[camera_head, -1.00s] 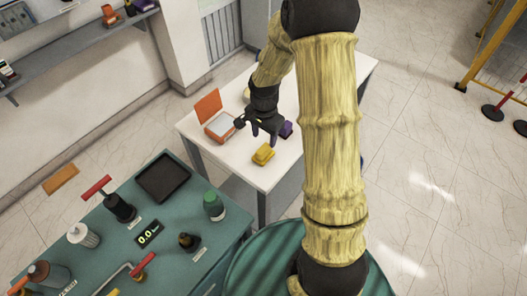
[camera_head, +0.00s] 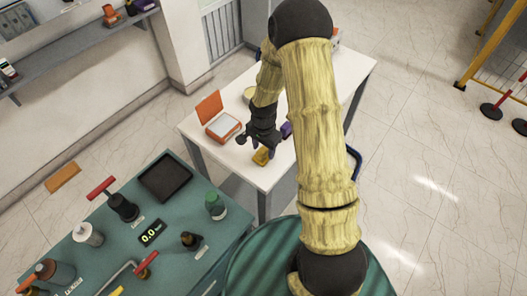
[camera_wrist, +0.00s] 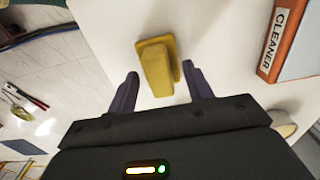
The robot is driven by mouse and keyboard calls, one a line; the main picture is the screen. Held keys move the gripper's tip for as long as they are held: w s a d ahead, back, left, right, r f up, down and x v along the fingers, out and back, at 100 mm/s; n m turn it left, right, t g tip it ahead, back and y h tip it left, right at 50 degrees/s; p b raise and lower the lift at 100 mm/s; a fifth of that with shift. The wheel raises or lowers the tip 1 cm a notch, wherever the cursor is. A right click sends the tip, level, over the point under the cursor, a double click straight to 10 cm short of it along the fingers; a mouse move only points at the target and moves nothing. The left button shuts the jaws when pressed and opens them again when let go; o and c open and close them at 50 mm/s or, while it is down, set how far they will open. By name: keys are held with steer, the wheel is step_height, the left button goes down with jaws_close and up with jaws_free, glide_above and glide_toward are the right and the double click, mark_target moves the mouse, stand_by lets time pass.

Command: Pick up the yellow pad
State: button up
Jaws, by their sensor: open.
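The yellow pad (camera_head: 261,157) lies on the white table (camera_head: 222,166), near its front edge. In the wrist view the yellow pad (camera_wrist: 157,68) shows as a block on a wider flat base, ahead of and partly between my fingers. My gripper (camera_head: 256,148) is over the pad in the head view and hides part of it. In the wrist view my gripper (camera_wrist: 160,82) is open, with one dark finger on each side and nothing held. I cannot tell how high the fingers are above the table.
An open orange box marked CLEANER (camera_wrist: 285,40) stands beside the pad, left of my gripper in the head view (camera_head: 222,127). A purple object (camera_head: 286,130) is close behind my gripper. A green workbench (camera_head: 130,240) with bottles and tools is at the lower left.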

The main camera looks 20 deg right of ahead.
steer(key=shift+f, duration=0.55)
steer(key=c, duration=1.1)
